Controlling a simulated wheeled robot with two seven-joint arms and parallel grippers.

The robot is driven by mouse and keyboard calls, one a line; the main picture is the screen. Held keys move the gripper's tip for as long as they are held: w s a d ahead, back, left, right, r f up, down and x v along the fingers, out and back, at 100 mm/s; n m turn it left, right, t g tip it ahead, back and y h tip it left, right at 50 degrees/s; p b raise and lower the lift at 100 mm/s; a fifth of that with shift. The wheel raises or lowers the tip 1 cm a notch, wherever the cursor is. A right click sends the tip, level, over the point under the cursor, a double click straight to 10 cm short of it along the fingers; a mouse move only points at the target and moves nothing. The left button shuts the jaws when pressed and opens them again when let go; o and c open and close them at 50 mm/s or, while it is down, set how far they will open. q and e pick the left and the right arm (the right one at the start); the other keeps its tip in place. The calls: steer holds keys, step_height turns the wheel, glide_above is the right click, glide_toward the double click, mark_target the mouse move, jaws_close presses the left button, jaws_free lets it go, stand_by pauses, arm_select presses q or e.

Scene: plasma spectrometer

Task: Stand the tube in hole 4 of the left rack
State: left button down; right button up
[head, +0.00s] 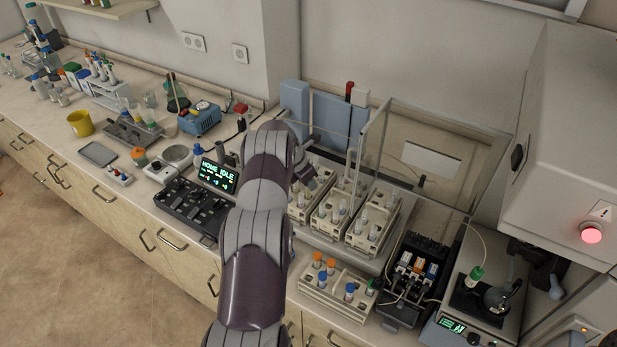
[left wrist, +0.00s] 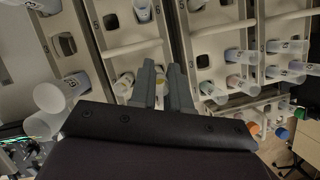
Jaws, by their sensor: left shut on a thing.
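My left gripper (head: 308,178) reaches over the left end of the group of pale racks. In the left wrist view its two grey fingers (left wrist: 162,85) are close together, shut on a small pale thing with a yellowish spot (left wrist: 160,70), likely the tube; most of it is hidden. The left rack (head: 299,213) is partly covered by my arm and holds several white tubes. In the left wrist view a rack with a long bar (left wrist: 135,48) and an empty square hole (left wrist: 111,21) lies below the fingers. I cannot read hole 4. My right gripper is not in view.
A middle rack (head: 320,221) and a right rack (head: 357,241) hold several tubes. Clear panels (head: 372,150) stand around them. A front rack (head: 332,294) carries orange-, blue- and green-capped tubes. A display (head: 214,175) reads HOME IDLE. A black block (head: 410,268) stands right.

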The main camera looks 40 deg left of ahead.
arm_select(q)
steer(key=shift+s, duration=0.1)
steer(key=c, duration=1.1)
jaws_free()
steer(key=shift+r, duration=0.1)
steer(key=b+v, duration=0.4)
steer(key=v, duration=0.7)
steer(key=shift+s+r, duration=0.2)
steer(key=shift+r, duration=0.15)
